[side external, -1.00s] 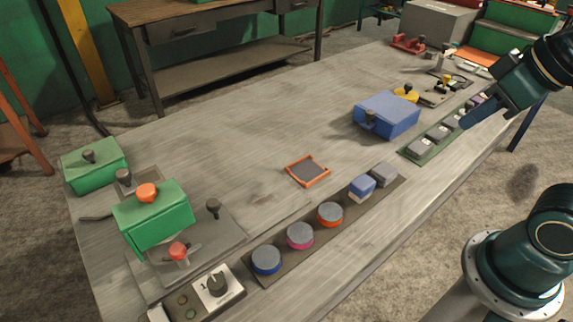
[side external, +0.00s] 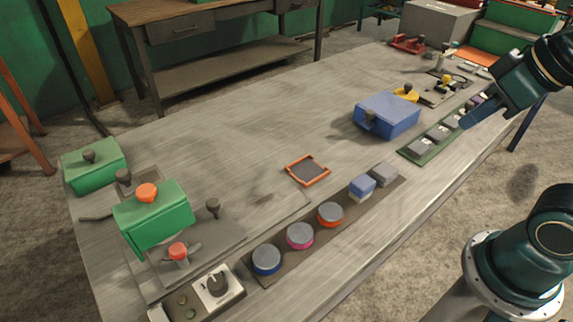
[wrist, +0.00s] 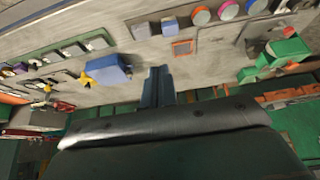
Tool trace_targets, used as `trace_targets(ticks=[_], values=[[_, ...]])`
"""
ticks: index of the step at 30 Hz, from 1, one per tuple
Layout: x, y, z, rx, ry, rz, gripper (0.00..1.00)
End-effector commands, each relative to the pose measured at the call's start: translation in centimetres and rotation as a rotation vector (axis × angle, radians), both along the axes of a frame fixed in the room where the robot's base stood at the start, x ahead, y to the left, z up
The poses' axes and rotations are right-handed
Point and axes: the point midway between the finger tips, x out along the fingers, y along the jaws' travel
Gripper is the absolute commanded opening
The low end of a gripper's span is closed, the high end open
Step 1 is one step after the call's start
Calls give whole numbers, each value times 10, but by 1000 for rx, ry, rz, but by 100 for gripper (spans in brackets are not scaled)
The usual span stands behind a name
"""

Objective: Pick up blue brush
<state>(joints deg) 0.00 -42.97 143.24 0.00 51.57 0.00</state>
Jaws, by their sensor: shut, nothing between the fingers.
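A small blue block with a pale lower part (side external: 362,187), which may be the blue brush, sits on a dark strip (side external: 272,271) on the table. A grey block (side external: 385,175) is beside it. In the wrist view the blue block (wrist: 170,26) is small, near the top. My gripper (side external: 466,122) is shut and empty, at the right in the side view, in front of the green strip and well apart from the blue block. Its shut fingers show in the wrist view (wrist: 157,72).
A blue box (side external: 388,115) stands mid-table, next to a green strip (side external: 421,153) of small blocks. Several coloured discs (side external: 300,236) share the dark strip. Green boxes (side external: 152,216) stand at left. An orange-framed pad (side external: 308,171) lies on the open table middle.

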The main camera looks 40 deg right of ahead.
Motion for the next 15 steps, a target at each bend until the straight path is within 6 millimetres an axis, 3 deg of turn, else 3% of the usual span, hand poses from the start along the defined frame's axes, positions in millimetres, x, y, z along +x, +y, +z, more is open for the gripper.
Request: trace_targets(ticks=[9,15], values=[[0,0,0,0,0,0,2],[0,0,0,0,0,0,41]])
